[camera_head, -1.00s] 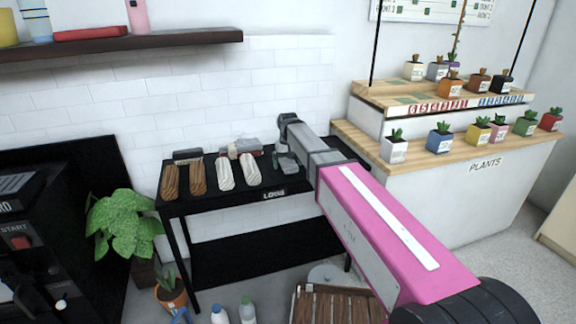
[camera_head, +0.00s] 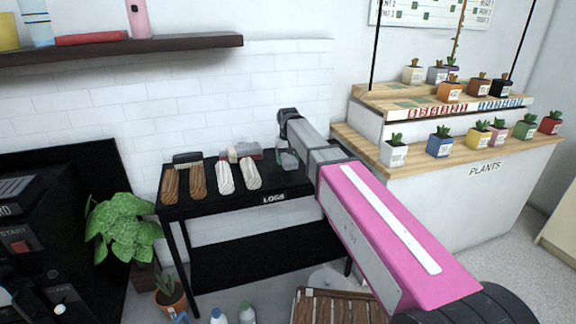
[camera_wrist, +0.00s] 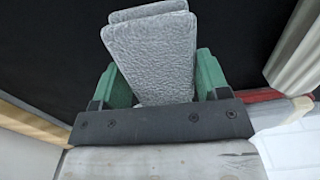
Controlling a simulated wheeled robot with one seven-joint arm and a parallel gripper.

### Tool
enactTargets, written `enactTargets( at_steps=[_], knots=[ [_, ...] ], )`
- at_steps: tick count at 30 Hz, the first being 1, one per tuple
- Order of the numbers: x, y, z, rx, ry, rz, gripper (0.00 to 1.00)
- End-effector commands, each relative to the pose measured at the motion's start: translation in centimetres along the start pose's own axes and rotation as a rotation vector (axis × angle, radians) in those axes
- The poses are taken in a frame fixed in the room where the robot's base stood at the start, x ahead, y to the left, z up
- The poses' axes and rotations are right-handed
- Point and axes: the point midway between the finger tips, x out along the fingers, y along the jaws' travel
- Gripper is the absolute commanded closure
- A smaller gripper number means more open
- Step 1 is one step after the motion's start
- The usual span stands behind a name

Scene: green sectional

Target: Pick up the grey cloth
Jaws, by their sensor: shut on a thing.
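The grey cloth (camera_wrist: 150,55) is a folded, textured grey piece between the two green fingers of my gripper (camera_wrist: 160,80) in the wrist view. The fingers are shut on it, one on each side. In the head view the cloth (camera_head: 288,161) is a small grey patch below the end of my arm, at the right end of the black table (camera_head: 285,199). I cannot tell whether it still touches the table top.
A red and grey item (camera_head: 250,154) lies close behind. A plant stand (camera_head: 450,200) with several small pots is at right. A dark shelf (camera_head: 120,50) hangs at upper left.

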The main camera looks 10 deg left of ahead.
Motion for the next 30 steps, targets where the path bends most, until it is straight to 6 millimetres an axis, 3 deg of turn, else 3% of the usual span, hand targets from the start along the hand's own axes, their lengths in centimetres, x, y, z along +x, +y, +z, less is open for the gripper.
enactTargets(
  at_steps=[18, 30],
  knots=[
    [-6.3, -8.9, -3.8, -0.002, 0.001, 0.0, 0.54],
    [-7.5, -10.8, -4.5, 0.0, 0.0, 0.0, 0.54]
  ],
)
